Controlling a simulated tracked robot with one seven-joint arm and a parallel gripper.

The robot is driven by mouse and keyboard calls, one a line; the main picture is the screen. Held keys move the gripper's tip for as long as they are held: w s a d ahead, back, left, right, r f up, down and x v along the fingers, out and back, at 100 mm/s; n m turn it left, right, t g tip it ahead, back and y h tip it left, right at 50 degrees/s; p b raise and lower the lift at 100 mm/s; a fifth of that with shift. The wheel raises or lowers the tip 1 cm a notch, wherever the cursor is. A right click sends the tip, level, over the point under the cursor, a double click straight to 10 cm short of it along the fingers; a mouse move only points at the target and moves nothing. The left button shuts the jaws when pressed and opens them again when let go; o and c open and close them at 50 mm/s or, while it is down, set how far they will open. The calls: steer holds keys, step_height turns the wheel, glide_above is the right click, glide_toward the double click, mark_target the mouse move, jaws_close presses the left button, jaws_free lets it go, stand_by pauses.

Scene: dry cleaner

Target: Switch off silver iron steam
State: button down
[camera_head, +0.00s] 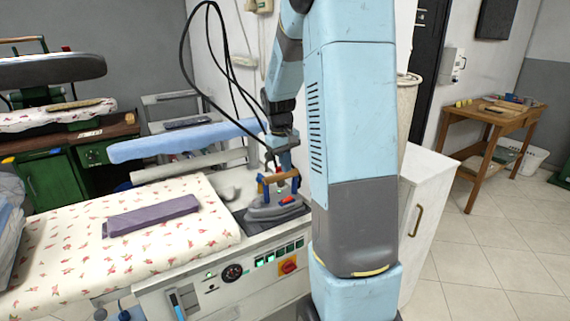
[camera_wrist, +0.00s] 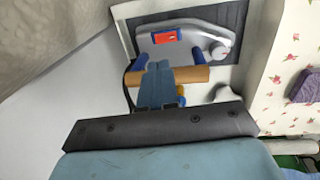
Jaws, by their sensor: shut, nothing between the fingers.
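The silver iron (camera_head: 274,211) rests on a dark pad at the right end of the ironing table. It has a brown handle bar on blue posts. In the wrist view the iron (camera_wrist: 205,46) lies at the top, with a red switch (camera_wrist: 167,37) on its body. The red switch also shows in the head view (camera_head: 288,200). My gripper (camera_wrist: 158,68) is shut and empty. Its blue fingers overlap the brown handle in the wrist view, with the tips pointing toward the switch. Whether they touch the handle I cannot tell. In the head view my arm hides much around the gripper.
A folded purple cloth (camera_head: 151,216) lies on the floral cover (camera_head: 60,240). A black cable hangs above the iron. A white cabinet (camera_head: 425,200) stands right of my arm.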

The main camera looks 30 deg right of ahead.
mark_target(289, 199)
steer(key=f, duration=0.7)
steer(key=d+f, duration=0.1)
steer(key=f, duration=0.2)
steer(key=shift+d+f, duration=0.1)
steer(key=shift+f, duration=0.2)
steer(key=shift+f, duration=0.3)
steer(key=shift+s+d, duration=0.1)
steer(key=shift+a, duration=0.2)
